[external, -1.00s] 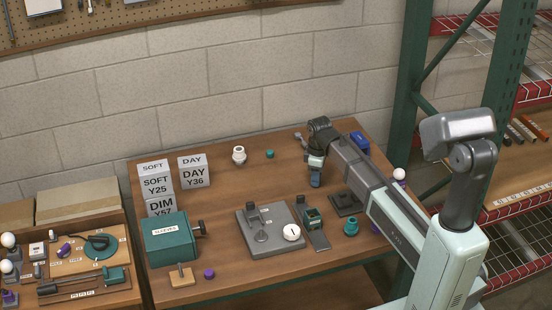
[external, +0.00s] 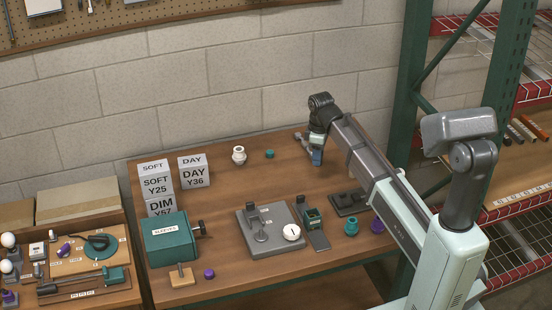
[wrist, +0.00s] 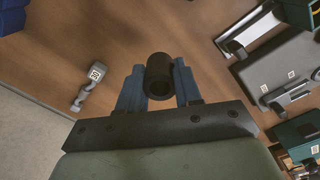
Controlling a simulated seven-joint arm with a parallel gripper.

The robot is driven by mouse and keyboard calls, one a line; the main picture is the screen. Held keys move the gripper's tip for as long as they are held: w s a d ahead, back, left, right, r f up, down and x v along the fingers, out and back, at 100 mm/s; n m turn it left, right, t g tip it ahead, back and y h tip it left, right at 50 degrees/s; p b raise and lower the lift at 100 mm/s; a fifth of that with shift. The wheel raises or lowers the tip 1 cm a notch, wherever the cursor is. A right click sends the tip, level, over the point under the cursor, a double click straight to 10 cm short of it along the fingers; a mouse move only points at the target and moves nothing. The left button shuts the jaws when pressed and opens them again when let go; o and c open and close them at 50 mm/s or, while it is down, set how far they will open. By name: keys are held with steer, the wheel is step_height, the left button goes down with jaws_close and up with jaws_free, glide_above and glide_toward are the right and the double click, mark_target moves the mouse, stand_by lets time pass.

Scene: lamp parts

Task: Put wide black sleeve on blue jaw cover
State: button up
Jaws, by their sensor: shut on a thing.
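My gripper (external: 316,158) is above the back right of the table, and its jaws have blue fingers. In the wrist view my gripper (wrist: 159,80) is shut on a wide black sleeve (wrist: 158,72), a short hollow tube with its open end towards the camera. The sleeve is between the two blue fingers and cannot be made out in the external view. A piece of a blue object (wrist: 12,18) shows at the wrist view's top left corner. I cannot tell whether it is the blue jaw cover.
A grey base plate (external: 262,245) with fixtures stands mid-table. A teal box (external: 171,241) and lettered blocks (external: 157,187) are at left. A dark flat block (external: 340,206), teal cup (external: 351,227) and purple part (external: 377,226) are at right. The table's back middle is mostly clear.

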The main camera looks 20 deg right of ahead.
steer(key=shift+d+r, duration=0.3)
steer(key=shift+d, duration=0.05)
steer(key=w+d+r+m, duration=0.1)
steer(key=w+d+r, duration=0.1)
steer(key=w+d, duration=0.35)
steer(key=w+d+r, duration=0.3)
steer(key=d, duration=0.6)
steer(key=w+d+r+m, duration=0.1)
steer(key=w+d+r, duration=0.1)
steer(key=w+d, duration=0.35)
steer(key=shift+s+d+f+n, duration=0.2)
steer(key=shift+s+f+n, duration=0.25)
steer(key=shift+f, duration=1.15)
steer(key=shift+s+d+f+n, duration=0.25)
steer(key=shift+f+n, duration=0.35)
steer(key=shift+f, duration=1.05)
steer(key=shift+s+d+f+n, duration=0.25)
steer(key=shift+f+n, duration=0.3)
steer(key=shift+f, duration=1.05)
steer(key=shift+f, duration=0.15)
steer(key=o, duration=1)
